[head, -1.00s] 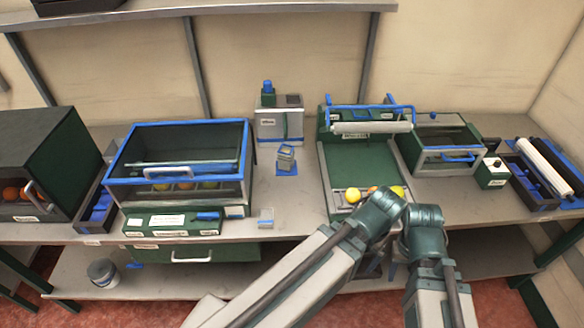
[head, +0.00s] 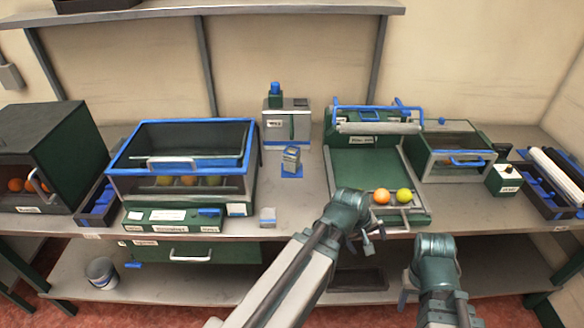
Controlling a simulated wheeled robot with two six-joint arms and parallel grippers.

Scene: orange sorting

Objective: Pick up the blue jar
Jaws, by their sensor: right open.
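A blue jar-like thing (head: 275,92) stands on top of the grey and green box at the back centre. A small clear-sided jar (head: 291,157) stands on a blue mat in front of that box. I cannot tell for sure which one is the blue jar. My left gripper (head: 371,240) is at the front edge of the green tray, partly hidden by its own arm, well to the right of and nearer than both. My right gripper (head: 405,291) is open, lower and further right, in front of the bench edge. Neither gripper touches either jar.
A blue-rimmed case (head: 180,123) with fruit stands left, a dark green box (head: 70,150) beyond it. The green tray (head: 365,172) holds an orange (head: 381,197) and a yellow-green fruit (head: 403,195). A grey pot (head: 102,270) is on the lower shelf.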

